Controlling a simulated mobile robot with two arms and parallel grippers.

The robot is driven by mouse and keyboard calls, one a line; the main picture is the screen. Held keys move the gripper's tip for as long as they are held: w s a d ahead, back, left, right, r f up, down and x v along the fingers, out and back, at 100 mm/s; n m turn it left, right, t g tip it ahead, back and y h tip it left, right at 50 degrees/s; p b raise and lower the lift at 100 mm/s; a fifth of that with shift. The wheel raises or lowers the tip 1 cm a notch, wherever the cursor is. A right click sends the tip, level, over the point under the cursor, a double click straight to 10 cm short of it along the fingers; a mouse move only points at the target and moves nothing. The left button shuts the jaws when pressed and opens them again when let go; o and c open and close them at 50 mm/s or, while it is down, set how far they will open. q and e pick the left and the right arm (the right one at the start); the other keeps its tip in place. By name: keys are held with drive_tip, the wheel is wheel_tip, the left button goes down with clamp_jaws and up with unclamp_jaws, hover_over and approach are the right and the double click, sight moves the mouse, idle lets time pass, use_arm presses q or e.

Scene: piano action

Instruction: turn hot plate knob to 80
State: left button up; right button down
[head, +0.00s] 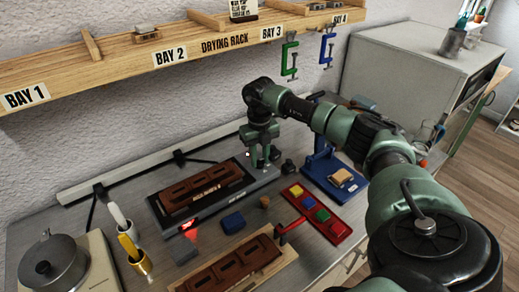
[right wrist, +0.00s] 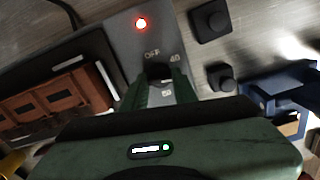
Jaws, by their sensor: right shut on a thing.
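The hot plate (head: 160,213) is a dark slab on the bench with a grey control strip along its front edge; a brown segmented block lies on top. My right gripper (head: 262,162) reaches down to the right end of that strip. In the right wrist view its fingers (right wrist: 165,88) are shut on the small black knob (right wrist: 158,71). The marks OFF and 40 show around the knob, and another number is partly visible between the fingers, hard to read. A red light (right wrist: 141,23) glows on the strip. The knob's pointer is hidden. My left gripper is not in view.
A red tray (head: 335,232) with coloured blocks and a blue press-like stand (head: 322,160) lie to the right. A wooden board with another brown block (head: 235,265) is in front. The drying rack (head: 200,45) with clamps hangs above.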

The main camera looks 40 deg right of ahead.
drive_tip(key=m, duration=0.2)
drive_tip(key=m+p, duration=0.1)
drive_tip(key=m, duration=0.1)
drive_tip(key=shift+w+r+m, duration=0.1)
drive_tip(key=shift+r+m, duration=0.1)
drive_tip(key=shift+m, duration=0.1)
drive_tip(key=m+p, duration=0.1)
drive_tip(key=m, duration=0.2)
drive_tip(key=shift+d+m, duration=0.1)
drive_tip(key=shift+m, duration=0.3)
drive_tip(key=m+p, duration=0.1)
drive_tip(key=m, duration=0.3)
drive_tip(key=shift+m+p, duration=0.65)
drive_tip(key=shift+m, duration=1.05)
drive_tip(key=c, duration=1.1)
unclamp_jaws()
drive_tip(key=shift+f, duration=0.1)
